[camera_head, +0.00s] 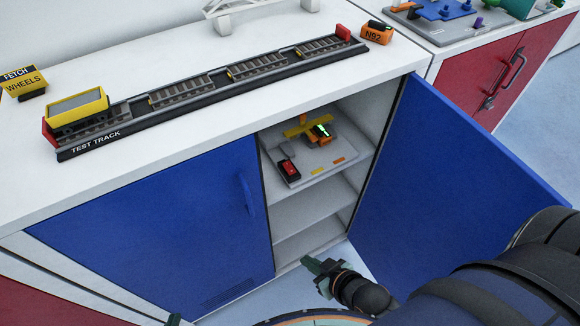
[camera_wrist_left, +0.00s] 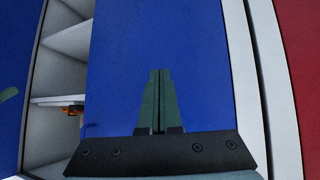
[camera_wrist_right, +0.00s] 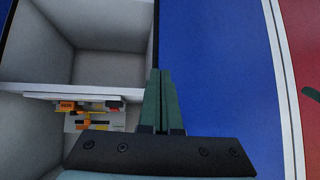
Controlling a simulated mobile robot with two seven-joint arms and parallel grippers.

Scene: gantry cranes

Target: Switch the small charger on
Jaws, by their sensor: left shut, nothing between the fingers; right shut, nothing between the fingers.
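Inside the open cabinet, a light grey board (camera_head: 318,163) on the upper shelf bears an orange device (camera_head: 319,138) with a lit green display and a yellow bar. A black block with a red top (camera_head: 289,169) sits at the board's front left. I cannot tell which part is the small charger's switch. The orange device also shows, small, in the right wrist view (camera_wrist_right: 68,106). My right gripper (camera_head: 312,264) is shut and empty, low in front of the cabinet opening. My left gripper (camera_head: 174,319) is shut and empty at the bottom edge, before the closed blue door.
The right blue door (camera_head: 450,170) stands open beside my right arm. The left blue door (camera_head: 160,225) with its handle (camera_head: 247,193) is closed. A test track (camera_head: 205,93) with a yellow wagon (camera_head: 78,107) lies on the countertop. The lower shelf (camera_head: 305,235) looks empty.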

